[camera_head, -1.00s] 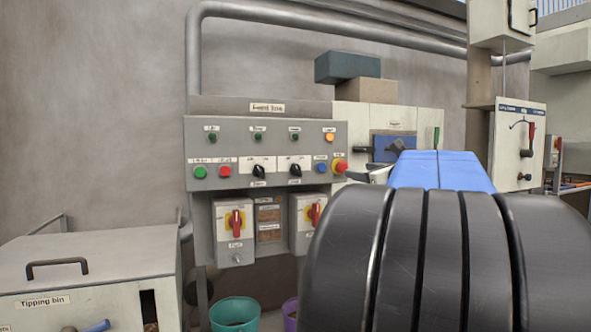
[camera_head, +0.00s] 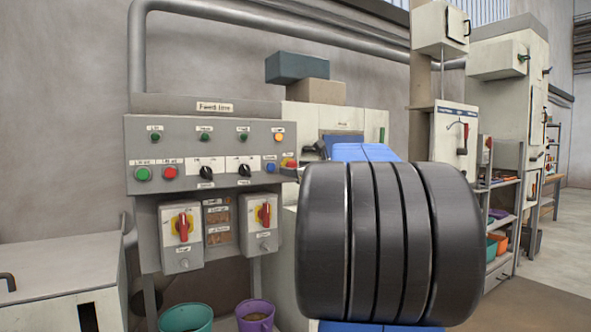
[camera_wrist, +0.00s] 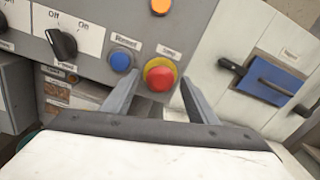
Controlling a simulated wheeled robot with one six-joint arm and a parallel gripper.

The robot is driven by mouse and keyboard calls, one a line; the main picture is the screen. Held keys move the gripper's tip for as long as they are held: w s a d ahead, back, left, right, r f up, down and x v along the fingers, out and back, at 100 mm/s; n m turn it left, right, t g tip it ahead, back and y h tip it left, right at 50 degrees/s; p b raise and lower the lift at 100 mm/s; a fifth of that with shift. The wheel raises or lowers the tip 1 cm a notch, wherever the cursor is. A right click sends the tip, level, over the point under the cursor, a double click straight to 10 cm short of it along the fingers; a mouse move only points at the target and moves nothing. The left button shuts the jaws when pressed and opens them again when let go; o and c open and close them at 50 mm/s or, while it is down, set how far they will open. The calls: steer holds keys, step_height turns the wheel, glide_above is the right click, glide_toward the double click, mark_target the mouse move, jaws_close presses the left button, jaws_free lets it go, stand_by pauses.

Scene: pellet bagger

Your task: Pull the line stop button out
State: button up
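The line stop button is a red mushroom button (camera_wrist: 160,78) on a yellow ring at the right end of the grey panel. In the wrist view it sits between and beyond the two fingers of my gripper (camera_wrist: 162,88), which are spread open and empty. In the head view only part of the button (camera_head: 291,163) shows, at the panel's right edge next to my arm. Whether the fingers reach level with the button's head is hard to tell.
A blue button (camera_wrist: 121,61) is just left of the red one and an orange lamp (camera_wrist: 161,6) is above it. A black selector knob (camera_wrist: 62,43) is further left.

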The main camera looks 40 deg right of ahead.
jaws_close()
steer(key=shift+s+a+f, duration=0.1)
steer(key=shift+s, duration=0.45)
steer(key=shift+o, duration=0.3)
jaws_free()
steer(key=shift+s, duration=0.1)
steer(key=v, duration=1.7)
steer(key=shift+s, duration=0.2)
